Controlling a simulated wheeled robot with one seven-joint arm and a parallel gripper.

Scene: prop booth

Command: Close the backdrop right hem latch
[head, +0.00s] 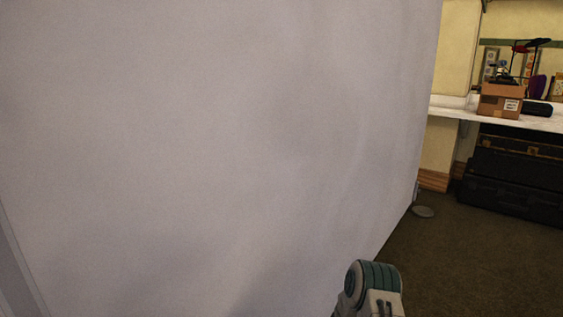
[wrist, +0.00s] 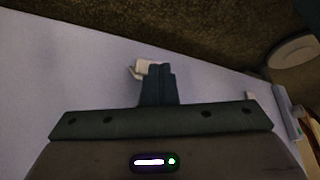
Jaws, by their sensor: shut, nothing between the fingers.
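The backdrop (head: 210,150) is a large pale grey-lilac sheet that fills most of the head view. In the wrist view its surface (wrist: 50,70) runs down to an edge against the dark carpet. My gripper (wrist: 157,72) is shut and empty in the wrist view, close to that edge. A small whitish piece (wrist: 138,69) shows just beyond and left of the fingertips; it may be the hem latch. The fingers hide part of it, so I cannot tell its position or whether they touch it. The head view does not show my gripper.
Black cases (head: 515,170) sit under a white counter (head: 455,112) bearing a cardboard box (head: 499,101). The carpet (head: 450,265) between is clear.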

